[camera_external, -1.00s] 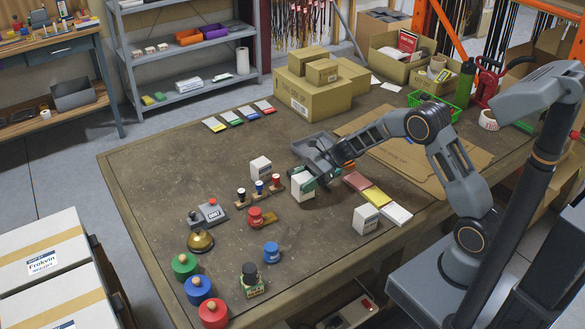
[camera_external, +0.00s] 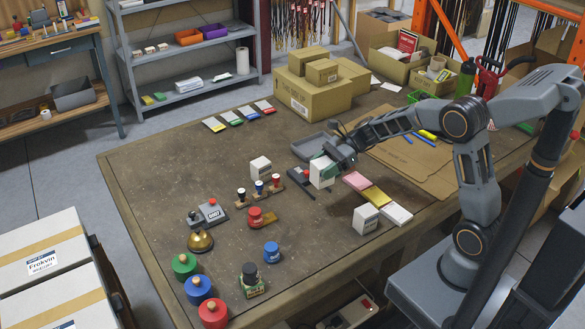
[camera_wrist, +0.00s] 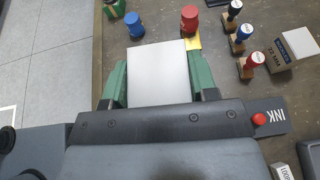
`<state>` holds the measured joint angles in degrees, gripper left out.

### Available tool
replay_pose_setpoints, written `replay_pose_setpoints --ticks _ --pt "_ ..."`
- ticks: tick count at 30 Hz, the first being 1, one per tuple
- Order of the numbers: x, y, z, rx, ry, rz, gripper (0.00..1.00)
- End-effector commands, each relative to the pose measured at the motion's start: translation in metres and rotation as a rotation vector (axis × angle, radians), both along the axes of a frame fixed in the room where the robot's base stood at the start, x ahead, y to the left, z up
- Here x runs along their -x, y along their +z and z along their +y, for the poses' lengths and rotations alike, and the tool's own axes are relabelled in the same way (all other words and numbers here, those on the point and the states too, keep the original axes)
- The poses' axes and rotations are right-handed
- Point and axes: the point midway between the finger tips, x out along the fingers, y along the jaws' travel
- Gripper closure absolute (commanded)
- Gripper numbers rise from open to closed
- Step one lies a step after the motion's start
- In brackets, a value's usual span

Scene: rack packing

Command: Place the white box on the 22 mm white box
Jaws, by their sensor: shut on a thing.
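My gripper (camera_external: 332,158) is shut on a white box (camera_external: 321,174) and holds it above the table, beside the row of coloured pads. In the wrist view the held box (camera_wrist: 158,72) sits between the two green finger pads, its plain pale face showing. A second white box (camera_external: 261,168) stands on the table to the left, behind the stamp row. A third white box (camera_external: 366,220) stands near the table's front edge, right of my gripper.
A dark ink pad (camera_external: 298,180) lies near the held box. Pink, yellow and white pads (camera_external: 374,196) lie to the right. The table's far left (camera_external: 165,165) is clear.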

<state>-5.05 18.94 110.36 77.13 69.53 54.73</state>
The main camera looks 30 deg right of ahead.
Motion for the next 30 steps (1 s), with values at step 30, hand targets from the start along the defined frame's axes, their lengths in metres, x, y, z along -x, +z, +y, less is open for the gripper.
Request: replay_pose_setpoints --ticks 30 --pt "-0.217 0.022 0.052 0.000 -0.332 0.003 0.75"
